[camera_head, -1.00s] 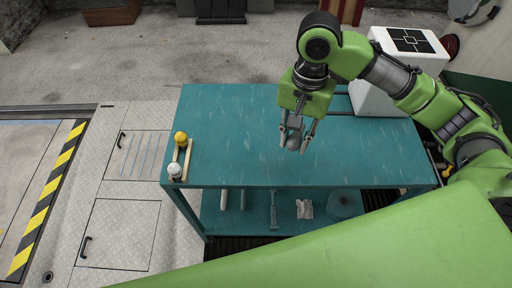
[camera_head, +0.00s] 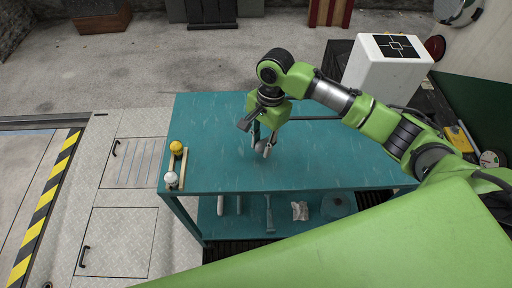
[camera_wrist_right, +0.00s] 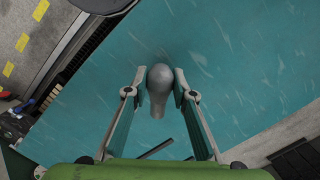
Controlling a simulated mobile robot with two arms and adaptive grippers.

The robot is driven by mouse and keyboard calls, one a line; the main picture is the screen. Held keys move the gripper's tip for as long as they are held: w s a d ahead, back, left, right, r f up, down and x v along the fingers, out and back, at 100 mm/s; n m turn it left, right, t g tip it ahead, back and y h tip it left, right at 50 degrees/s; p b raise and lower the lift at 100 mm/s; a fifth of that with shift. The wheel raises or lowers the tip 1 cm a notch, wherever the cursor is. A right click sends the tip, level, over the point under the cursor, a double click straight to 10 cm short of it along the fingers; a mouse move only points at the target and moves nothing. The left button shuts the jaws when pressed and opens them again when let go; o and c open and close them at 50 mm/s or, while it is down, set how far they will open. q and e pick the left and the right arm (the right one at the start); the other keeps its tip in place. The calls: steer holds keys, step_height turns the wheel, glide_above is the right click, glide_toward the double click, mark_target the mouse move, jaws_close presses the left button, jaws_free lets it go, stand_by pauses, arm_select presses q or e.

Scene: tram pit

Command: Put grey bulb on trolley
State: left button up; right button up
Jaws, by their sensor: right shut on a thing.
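The grey bulb (camera_wrist_right: 160,86) is between the fingers of my right gripper (camera_wrist_right: 159,95) in the right wrist view, with its round end toward the top. In the head view my right gripper (camera_head: 264,146) is shut on the bulb (camera_head: 262,148) over the middle of the teal trolley (camera_head: 330,160). I cannot tell whether the bulb touches the trolley top. A wooden holder (camera_head: 183,168) at the trolley's left edge carries a yellow bulb (camera_head: 176,147) and a white bulb (camera_head: 171,179). My left gripper is not in view.
A white box (camera_head: 385,72) with a black marker stands behind the trolley's right end. The lower shelf holds a hammer (camera_head: 269,213) and other items. The trolley top around the gripper is largely clear. Metal floor hatches (camera_head: 115,240) lie to the left.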

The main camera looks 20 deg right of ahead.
mark_target(255, 157)
steer(key=w+f, duration=0.1)
steer(key=w+a+f, duration=0.1)
steer(key=shift+w+f, duration=0.1)
steer(key=shift+f, duration=0.25)
steer(key=shift+f+p, duration=0.35)
steer(key=shift+p, duration=0.05)
steer(key=shift+f+p, duration=0.3)
steer(key=shift+f, duration=1)
steer(key=o, duration=1.1)
steer(key=shift+f, duration=0.1)
step_height(255, 157, up, 12)
steer(key=d+b, duration=0.1)
steer(key=b, duration=0.1)
steer(key=shift+w+d, duration=0.2)
steer(key=shift+w, duration=0.25)
